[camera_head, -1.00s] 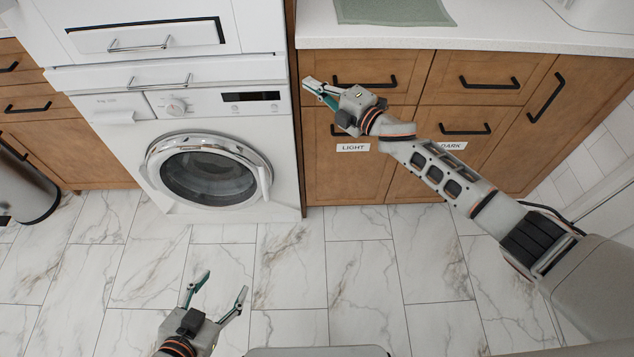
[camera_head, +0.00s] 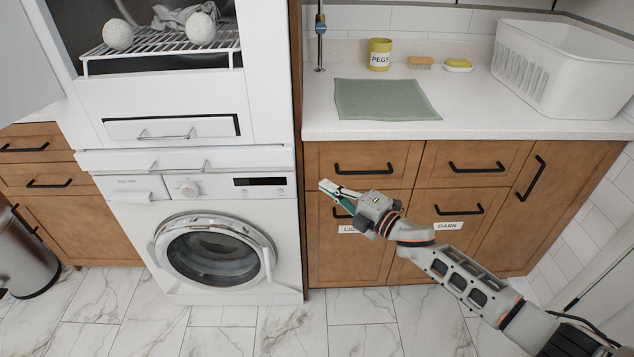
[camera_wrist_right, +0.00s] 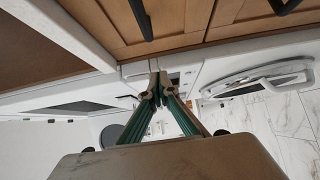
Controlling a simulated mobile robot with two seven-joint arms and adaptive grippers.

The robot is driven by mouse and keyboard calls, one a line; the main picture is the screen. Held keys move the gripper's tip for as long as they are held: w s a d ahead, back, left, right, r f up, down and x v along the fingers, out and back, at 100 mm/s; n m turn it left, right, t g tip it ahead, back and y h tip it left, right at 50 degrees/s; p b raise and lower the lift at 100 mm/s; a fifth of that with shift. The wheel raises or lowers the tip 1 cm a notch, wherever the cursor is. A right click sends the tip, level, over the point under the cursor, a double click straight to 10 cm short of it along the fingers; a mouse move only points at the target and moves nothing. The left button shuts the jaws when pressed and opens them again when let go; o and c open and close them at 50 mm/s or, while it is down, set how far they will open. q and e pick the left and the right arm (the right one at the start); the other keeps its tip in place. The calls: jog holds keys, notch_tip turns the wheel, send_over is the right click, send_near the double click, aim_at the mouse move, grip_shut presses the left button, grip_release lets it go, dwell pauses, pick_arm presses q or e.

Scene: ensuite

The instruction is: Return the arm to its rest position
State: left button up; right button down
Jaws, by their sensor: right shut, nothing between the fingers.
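My right arm reaches in from the lower right in the head view. My right gripper (camera_head: 334,191) is shut and empty, in front of the wooden cabinet (camera_head: 325,255) near the "LIGHT" label, which it partly hides. In the right wrist view, the closed fingers (camera_wrist_right: 157,85) meet at their tips with nothing between them. My left gripper is outside the head view now.
A white washing machine (camera_head: 130,235) with its round door shut stands left of the gripper. Above it a dryer (camera_head: 88,125) holds balls and grey cloth on a rack. The counter (camera_head: 465,115) carries a green cloth (camera_head: 385,98), a pegs tin (camera_head: 379,55) and a white basket (camera_head: 560,75).

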pick_arm(q)
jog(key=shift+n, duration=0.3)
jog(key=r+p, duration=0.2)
jog(key=p, duration=0.2)
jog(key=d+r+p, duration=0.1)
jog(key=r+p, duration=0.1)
jog(key=p, duration=0.2)
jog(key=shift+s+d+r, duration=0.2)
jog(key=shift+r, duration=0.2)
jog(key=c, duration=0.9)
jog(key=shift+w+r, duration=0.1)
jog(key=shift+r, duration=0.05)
pick_arm(e)
jog(key=s+d+f+m+h, duration=0.3)
jog(key=s+d+f+m, duration=0.2)
jog(key=s, duration=0.8)
jog(key=s+d+f+m+g+h, duration=0.1)
jog(key=s+d+f+m+h, duration=0.2)
jog(key=s+m, duration=0.7)
jog(key=s+d+f+m+g+h, duration=0.1)
jog(key=s+d+f+m+h, duration=0.3)
jog(key=s, duration=1.4)
jog(key=d+f+m, duration=0.3)
jog(key=shift+m, duration=0.4)
